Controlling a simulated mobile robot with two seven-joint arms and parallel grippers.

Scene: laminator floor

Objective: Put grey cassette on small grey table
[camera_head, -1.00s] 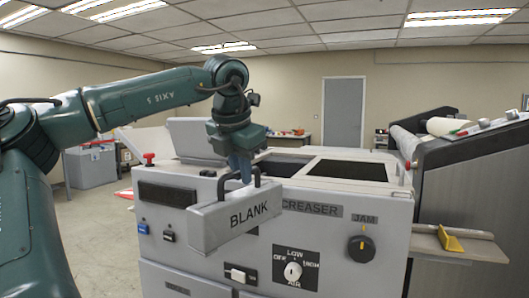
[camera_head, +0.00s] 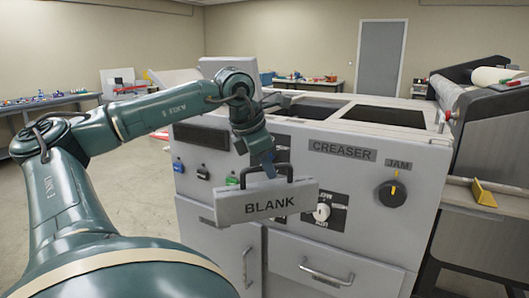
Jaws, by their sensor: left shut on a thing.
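The grey cassette (camera_head: 268,205), marked BLANK, hangs by its dark handle from my left gripper (camera_head: 265,172). The gripper is shut on the handle. The cassette is held up in front of the creaser's front panel and hides part of it. No small grey table can be made out clearly. My right gripper is not in view.
The grey creaser machine (camera_head: 340,150) stands close ahead, with a JAM knob (camera_head: 392,193) and drawer handles. A dark laminator-like machine (camera_head: 490,125) with a side shelf (camera_head: 462,187) stands at right. A long bench (camera_head: 50,103) is at far left. Floor at left is clear.

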